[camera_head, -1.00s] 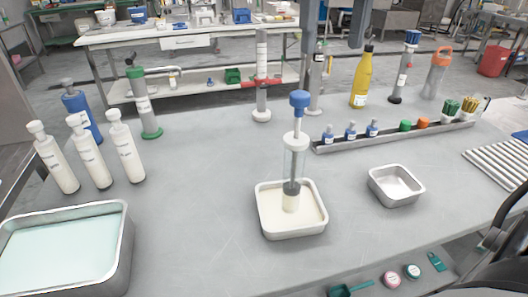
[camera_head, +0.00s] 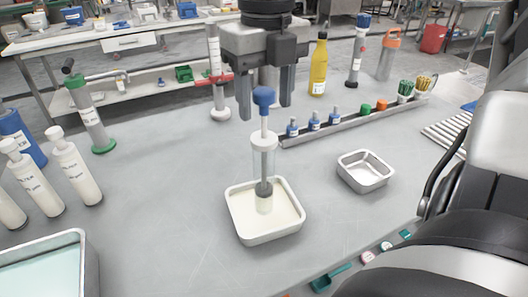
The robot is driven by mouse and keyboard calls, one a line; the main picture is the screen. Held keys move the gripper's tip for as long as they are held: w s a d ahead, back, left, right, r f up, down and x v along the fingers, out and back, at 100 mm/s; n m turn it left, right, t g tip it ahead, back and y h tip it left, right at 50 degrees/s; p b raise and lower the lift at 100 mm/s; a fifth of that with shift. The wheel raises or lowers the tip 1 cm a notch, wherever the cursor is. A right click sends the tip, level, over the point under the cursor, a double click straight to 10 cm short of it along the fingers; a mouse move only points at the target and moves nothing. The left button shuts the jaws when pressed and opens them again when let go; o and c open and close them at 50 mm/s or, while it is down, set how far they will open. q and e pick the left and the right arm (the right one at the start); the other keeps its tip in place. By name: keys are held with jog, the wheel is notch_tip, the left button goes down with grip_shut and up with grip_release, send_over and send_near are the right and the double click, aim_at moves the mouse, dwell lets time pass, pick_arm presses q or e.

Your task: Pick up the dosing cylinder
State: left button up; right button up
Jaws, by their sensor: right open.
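The dosing cylinder (camera_head: 264,160) is a clear upright tube with a blue knob (camera_head: 263,97) on its plunger rod. It stands in a square metal tray (camera_head: 236,225) holding cream-coloured contents. My right gripper (camera_head: 265,110) points down from the top of the picture, open and empty. Its two fingers appear on either side of the blue knob. Whether they touch the knob cannot be told; gaps show on both sides. My left gripper is not in view.
A small empty metal tray (camera_head: 365,172) stands to the right. A long rack (camera_head: 350,125) with several small bottles lies behind. White bottles (camera_head: 73,170) and a green-based stand (camera_head: 90,118) are at left. A large basin (camera_head: 85,262) is front left.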

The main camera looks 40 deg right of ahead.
aim_at(264, 113)
notch_tip(264, 113, down, 4)
jog(key=shift+w+a+f, duration=0.1)
jog(key=shift+a+f, duration=0.05)
grip_shut()
dwell(0.3)
